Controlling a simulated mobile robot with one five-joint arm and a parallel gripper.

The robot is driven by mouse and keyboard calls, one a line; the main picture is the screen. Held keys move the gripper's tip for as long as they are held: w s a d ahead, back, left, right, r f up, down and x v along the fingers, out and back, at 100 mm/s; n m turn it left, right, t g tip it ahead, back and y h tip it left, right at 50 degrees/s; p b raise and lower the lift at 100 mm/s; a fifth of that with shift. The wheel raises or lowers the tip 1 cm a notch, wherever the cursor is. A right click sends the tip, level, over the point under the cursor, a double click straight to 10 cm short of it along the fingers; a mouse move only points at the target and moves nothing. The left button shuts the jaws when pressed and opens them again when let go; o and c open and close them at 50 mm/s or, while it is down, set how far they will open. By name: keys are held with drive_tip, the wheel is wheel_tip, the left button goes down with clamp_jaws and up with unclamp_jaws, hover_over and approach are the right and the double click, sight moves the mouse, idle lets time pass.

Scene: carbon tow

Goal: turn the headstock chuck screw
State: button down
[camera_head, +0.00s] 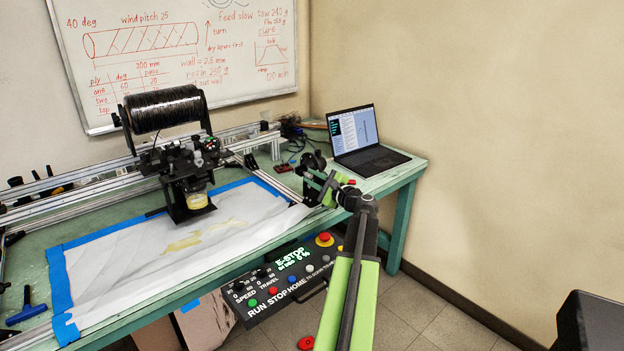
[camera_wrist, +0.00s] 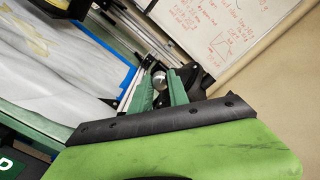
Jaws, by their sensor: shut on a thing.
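My gripper (camera_head: 322,186) reaches to the right end of the winding rig, at the headstock (camera_head: 312,162) near the table's right part. In the wrist view my gripper's two green fingers (camera_wrist: 159,88) stand on either side of a small silver rounded piece (camera_wrist: 159,79), which looks like the headstock chuck screw. The fingers are shut on it. Dark headstock parts (camera_wrist: 190,74) show just behind and right of the fingers. In the head view my gripper hides the screw, and how far it is turned cannot be told.
An open laptop (camera_head: 366,138) stands to the right of the headstock. The carriage with its black tow spool (camera_head: 165,108) stands left on the rails. A control panel (camera_head: 290,282) with an E-stop button hangs under the table's front edge. A blue T-handle tool (camera_head: 27,308) lies at far left.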

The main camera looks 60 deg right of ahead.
idle(0.4)
drive_tip(key=c, duration=1.5)
unclamp_jaws()
drive_tip(key=shift+c, duration=0.2)
drive_tip(key=v, duration=1.7)
drive_tip(key=shift+s, duration=0.25)
